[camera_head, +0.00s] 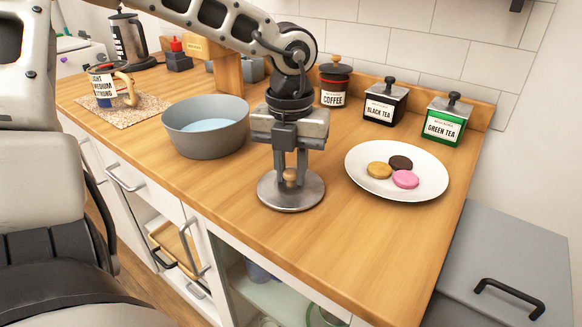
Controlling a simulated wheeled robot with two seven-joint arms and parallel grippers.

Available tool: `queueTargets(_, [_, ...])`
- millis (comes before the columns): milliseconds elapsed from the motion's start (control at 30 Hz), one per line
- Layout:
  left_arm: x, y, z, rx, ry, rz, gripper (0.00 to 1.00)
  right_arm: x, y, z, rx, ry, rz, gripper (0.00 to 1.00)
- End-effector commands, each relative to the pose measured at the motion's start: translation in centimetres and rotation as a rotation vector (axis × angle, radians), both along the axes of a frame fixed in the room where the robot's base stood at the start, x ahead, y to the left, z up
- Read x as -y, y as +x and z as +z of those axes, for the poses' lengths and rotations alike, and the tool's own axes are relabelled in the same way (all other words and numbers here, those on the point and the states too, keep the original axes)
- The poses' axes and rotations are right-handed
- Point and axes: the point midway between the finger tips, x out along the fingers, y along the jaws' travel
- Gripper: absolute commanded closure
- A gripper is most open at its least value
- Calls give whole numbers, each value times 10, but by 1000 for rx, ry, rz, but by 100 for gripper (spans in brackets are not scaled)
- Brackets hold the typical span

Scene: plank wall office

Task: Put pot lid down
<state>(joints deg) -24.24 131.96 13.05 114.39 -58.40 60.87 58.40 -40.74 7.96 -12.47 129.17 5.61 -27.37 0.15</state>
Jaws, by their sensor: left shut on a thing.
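The pot lid (306,195) is a round grey metal disc with a small wooden knob (290,177). It is at the wooden countertop, between the grey pot and the white plate, and looks level. Whether it rests fully on the wood or sits slightly above it is hard to tell. My left gripper (290,174) points straight down over the lid, its two fingers shut on the knob. The grey pot (205,143) stands open to the left of the lid, with something pale blue inside. My right gripper is not in view.
A white plate (435,183) with three cookies lies to the right. Coffee (334,87), black tea (385,102) and green tea (446,119) canisters stand along the back. A mug (106,87) sits on a speckled mat (141,112) at the left.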

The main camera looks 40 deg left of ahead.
Motion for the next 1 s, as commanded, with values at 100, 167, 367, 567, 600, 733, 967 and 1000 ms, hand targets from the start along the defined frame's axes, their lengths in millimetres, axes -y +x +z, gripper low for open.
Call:
queueTargets(100, [0, 0, 0, 2, 0, 0, 100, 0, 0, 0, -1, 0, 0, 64])
queueTargets(167, [0, 0, 0, 2, 0, 0, 100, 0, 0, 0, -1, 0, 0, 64])
queueTargets(367, [0, 0, -2, 2, 1, 0, 62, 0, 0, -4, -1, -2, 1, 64])
queueTargets(567, [0, 0, -2, 1, 0, 0, 57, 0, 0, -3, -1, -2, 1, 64])
queueTargets(600, [0, 0, -2, 1, 0, 0, 57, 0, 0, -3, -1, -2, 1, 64])
queueTargets(733, [0, 0, 2, 1, 0, -1, 57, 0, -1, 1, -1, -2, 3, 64])
queueTargets(967, [-1, 1, 38, 8, 2, 0, 57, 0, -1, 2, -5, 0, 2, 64])
queueTargets(1000, [-1, 1, 47, 9, 3, 1, 57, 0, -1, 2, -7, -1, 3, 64])
